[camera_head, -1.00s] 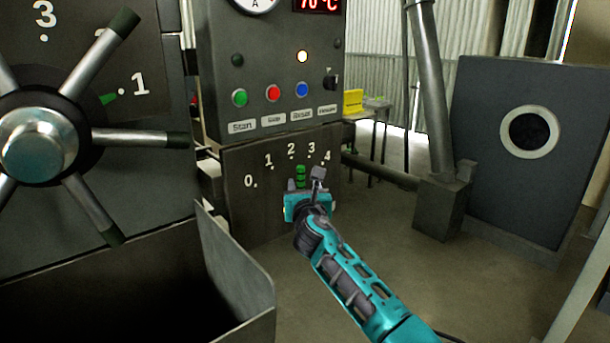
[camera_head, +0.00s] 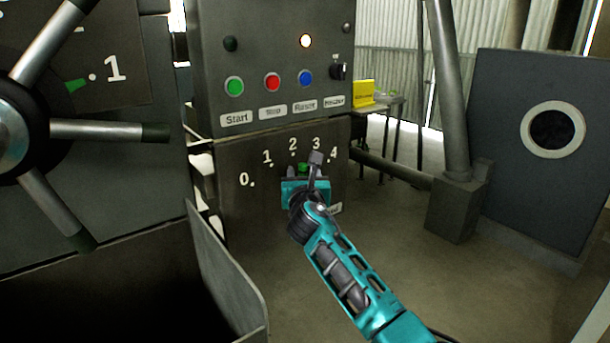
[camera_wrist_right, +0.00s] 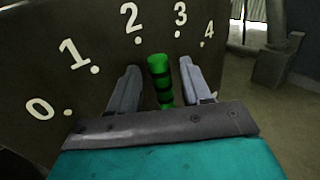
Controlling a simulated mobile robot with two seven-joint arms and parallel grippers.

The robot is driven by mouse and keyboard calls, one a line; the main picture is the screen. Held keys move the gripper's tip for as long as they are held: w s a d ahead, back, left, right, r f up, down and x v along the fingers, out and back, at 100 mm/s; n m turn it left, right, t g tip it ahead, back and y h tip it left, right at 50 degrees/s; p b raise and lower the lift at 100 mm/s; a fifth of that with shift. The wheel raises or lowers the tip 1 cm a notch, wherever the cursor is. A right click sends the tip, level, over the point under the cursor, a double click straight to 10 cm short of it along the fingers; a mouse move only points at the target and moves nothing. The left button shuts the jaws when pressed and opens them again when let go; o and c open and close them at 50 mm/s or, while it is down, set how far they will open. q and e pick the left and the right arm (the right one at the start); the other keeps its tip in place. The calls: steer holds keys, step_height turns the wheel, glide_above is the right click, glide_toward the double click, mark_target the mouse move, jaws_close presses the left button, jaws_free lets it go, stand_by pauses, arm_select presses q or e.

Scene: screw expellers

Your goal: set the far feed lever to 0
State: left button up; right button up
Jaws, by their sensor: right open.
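The far feed lever (camera_wrist_right: 160,82) is a green handle with black bands, in front of a dark panel marked 0 to 4. In the right wrist view it stands upright between my fingers, its tip below the gap between marks 2 and 3. In the head view only a bit of green (camera_head: 303,168) shows above my gripper. My right gripper (camera_wrist_right: 160,68) is open, with one finger on each side of the lever and small gaps visible. It also shows in the head view (camera_head: 304,174), low at the panel. My left gripper is not in view.
A control box (camera_head: 270,60) with coloured buttons sits above the scale panel. A large spoked handwheel (camera_head: 100,130) and a dark metal chute wall (camera_head: 228,275) are at the left. A grey housing with a round opening (camera_head: 530,150) stands right.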

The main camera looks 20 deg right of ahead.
jaws_close()
stand_by(0.4)
